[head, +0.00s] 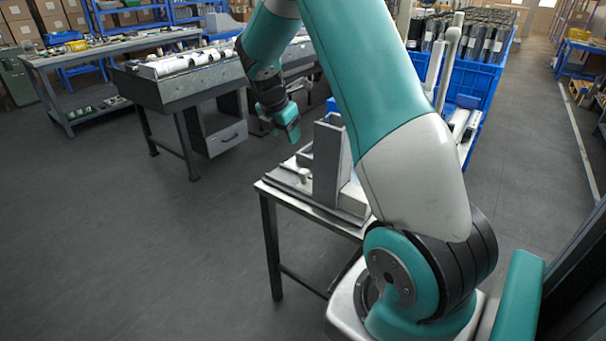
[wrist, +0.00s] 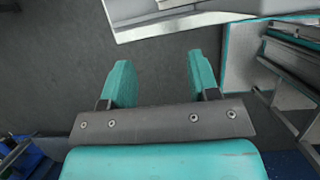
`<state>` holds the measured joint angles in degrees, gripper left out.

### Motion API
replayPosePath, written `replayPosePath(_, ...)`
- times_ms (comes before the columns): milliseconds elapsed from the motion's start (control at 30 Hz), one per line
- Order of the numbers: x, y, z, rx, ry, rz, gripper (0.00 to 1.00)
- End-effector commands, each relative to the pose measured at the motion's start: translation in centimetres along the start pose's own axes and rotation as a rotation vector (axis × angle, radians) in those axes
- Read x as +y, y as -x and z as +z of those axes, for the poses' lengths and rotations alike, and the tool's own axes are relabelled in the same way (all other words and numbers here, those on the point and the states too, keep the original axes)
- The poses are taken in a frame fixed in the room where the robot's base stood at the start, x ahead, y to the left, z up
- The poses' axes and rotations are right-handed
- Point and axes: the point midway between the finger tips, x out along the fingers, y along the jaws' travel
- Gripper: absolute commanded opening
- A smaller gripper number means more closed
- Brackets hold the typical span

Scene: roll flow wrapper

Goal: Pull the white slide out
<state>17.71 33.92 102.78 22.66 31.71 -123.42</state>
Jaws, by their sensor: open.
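A small table in the head view carries a wrapper fixture with a grey upright plate (head: 327,165). A pale low part with a small knob (head: 304,174) sits at the fixture's left; it may be the white slide, but I cannot tell for sure. My arm covers the fixture's right side. My gripper (head: 289,131) is above and left of the fixture in the head view, apart from it. In the wrist view my gripper (wrist: 161,70) is open and empty, with bare floor between its teal fingers.
The small table's edge (head: 312,203) is below the fixture. A grey workbench (head: 190,88) with white rolls stands behind to the left. A blue crate (head: 484,78) stands behind to the right. The floor at left is clear. A pale edge (wrist: 185,20) crosses the wrist view's top.

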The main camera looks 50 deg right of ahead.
Motion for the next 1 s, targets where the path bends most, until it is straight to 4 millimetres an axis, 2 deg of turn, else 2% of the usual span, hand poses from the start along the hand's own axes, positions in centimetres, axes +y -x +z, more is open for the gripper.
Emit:
replayPosePath(100, -0.2, -1.4, 1.1, -0.021, 0.042, -0.020, 0.55)
replayPosePath(267, -0.2, -3.3, 1.1, -0.023, 0.054, -0.025, 0.55)
replayPosePath(700, -0.5, -13.1, 1.3, -0.021, 0.052, -0.025, 0.55)
replayPosePath(900, -0.5, -16.6, 1.4, -0.022, 0.052, -0.022, 0.55)
replayPosePath(1000, -0.5, -17.7, 1.4, -0.022, 0.052, -0.021, 0.55)
